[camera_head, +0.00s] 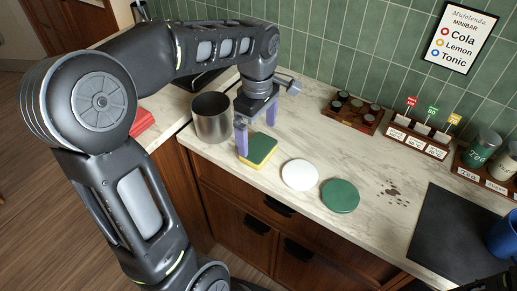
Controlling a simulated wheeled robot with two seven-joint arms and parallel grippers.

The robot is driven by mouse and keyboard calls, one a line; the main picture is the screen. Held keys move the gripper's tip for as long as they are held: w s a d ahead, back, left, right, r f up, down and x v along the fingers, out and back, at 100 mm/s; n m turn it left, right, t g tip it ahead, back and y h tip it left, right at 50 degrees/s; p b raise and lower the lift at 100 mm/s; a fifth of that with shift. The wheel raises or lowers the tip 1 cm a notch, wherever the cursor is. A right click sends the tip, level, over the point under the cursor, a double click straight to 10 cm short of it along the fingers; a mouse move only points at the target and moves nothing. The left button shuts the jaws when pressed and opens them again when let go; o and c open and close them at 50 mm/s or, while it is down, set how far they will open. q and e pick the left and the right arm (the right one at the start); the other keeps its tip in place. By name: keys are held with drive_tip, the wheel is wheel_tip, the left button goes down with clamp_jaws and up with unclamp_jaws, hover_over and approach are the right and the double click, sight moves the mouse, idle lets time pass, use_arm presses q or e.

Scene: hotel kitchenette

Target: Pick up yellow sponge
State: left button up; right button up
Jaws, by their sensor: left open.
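The yellow sponge (258,151) lies on the marble counter (305,140), with a dark green top face and a yellow side. My left gripper (256,131) is open and points down. One purple finger is at the sponge's left end, and the other is behind it towards the upper right. I cannot tell whether either finger touches the sponge.
A metal pot (211,117) stands close left of my left gripper. A white disc (299,175) and a green disc (340,195) lie to the right of the sponge. Wooden racks (416,137) line the wall. Dark spots (393,191) mark the counter.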

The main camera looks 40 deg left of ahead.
sight(259, 146)
use_arm(q)
wheel_tip(259, 146, down, 4)
drive_tip(key=shift+w+d+f, duration=0.1)
drive_tip(key=shift+f, duration=0.05)
idle(0.6)
drive_tip(key=c, duration=1.1)
drive_tip(key=shift+c, duration=0.2)
wheel_tip(259, 146, up, 10)
idle(0.4)
